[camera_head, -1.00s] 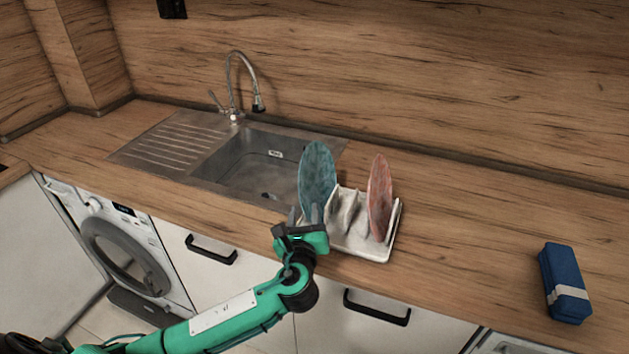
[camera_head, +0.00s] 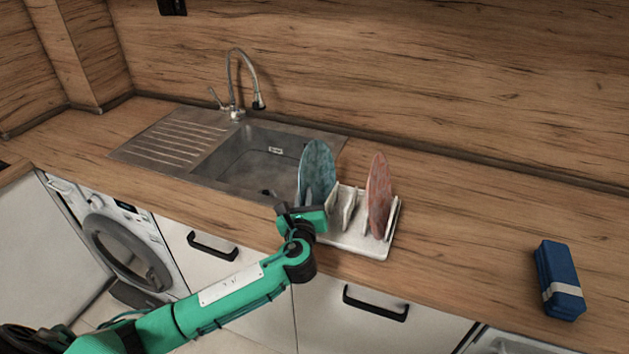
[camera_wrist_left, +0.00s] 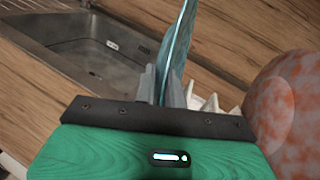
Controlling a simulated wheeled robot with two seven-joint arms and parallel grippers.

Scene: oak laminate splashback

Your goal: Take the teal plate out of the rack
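The teal plate (camera_head: 317,165) stands upright at the left end of the white rack (camera_head: 357,245). My left gripper (camera_head: 309,197) is at the plate's near edge, low down. In the left wrist view its two fingers (camera_wrist_left: 163,88) are close together, one on each side of the teal plate's edge (camera_wrist_left: 178,45), and look shut on it. The plate's lower part is hidden behind the gripper. My right gripper is not in view.
A reddish plate (camera_head: 379,195) stands upright at the rack's right side; it is close on the right in the wrist view (camera_wrist_left: 292,105). A sink (camera_head: 255,160) with a tap lies behind left. A blue case (camera_head: 558,275) lies on the right. The counter between is clear.

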